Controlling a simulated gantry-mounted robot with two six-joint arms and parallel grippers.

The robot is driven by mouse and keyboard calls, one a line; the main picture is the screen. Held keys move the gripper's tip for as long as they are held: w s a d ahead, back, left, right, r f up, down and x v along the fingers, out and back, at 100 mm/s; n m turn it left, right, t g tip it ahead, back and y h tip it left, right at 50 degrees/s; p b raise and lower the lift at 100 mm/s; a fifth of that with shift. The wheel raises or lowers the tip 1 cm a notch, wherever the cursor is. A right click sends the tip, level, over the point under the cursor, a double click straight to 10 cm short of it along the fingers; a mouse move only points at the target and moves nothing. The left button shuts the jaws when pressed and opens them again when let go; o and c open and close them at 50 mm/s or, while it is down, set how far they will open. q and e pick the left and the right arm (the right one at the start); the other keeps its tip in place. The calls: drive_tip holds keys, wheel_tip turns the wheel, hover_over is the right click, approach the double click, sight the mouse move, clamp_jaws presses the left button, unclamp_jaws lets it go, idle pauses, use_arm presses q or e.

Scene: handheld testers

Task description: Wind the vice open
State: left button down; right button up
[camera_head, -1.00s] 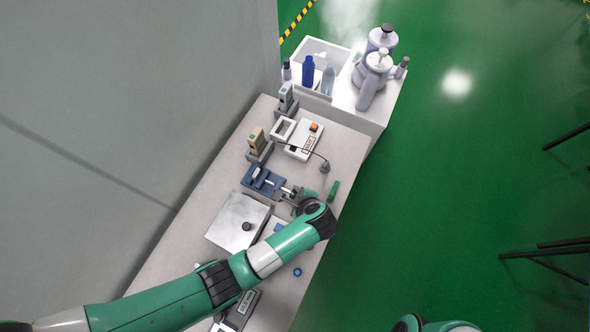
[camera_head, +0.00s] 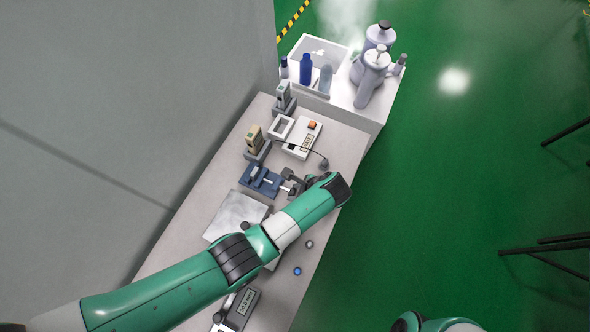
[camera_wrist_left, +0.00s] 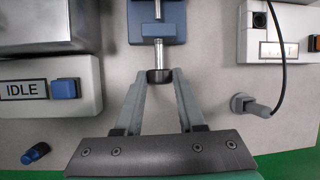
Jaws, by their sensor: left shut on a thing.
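The blue vice (camera_head: 258,180) is fixed on the bench, and its body shows at the top of the left wrist view (camera_wrist_left: 157,22). A silver screw runs from it to a dark round knob (camera_wrist_left: 159,76). My left gripper (camera_wrist_left: 160,82) has its two grey fingers closed on this knob, one on each side. In the head view the left gripper (camera_head: 291,184) is at the vice's right end, partly hidden by my wrist. The vice's jaw gap is hard to judge. My right gripper is out of view.
A metal box (camera_head: 236,215) stands close to the vice. A device labelled IDLE (camera_wrist_left: 50,88) lies left of the gripper in the wrist view. A cabled probe (camera_wrist_left: 252,105) lies to the right. The bench's front edge is near my wrist.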

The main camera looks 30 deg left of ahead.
use_arm(q)
drive_tip(key=c, duration=0.8)
unclamp_jaws()
drive_tip(key=shift+r, duration=0.1)
drive_tip(key=p+v, duration=0.3)
drive_tip(key=v, duration=0.8)
drive_tip(key=shift+d+r+p, duration=0.15)
drive_tip(key=shift+r+p, duration=0.05)
drive_tip(key=shift+p, duration=0.15)
drive_tip(key=shift+o, duration=0.2)
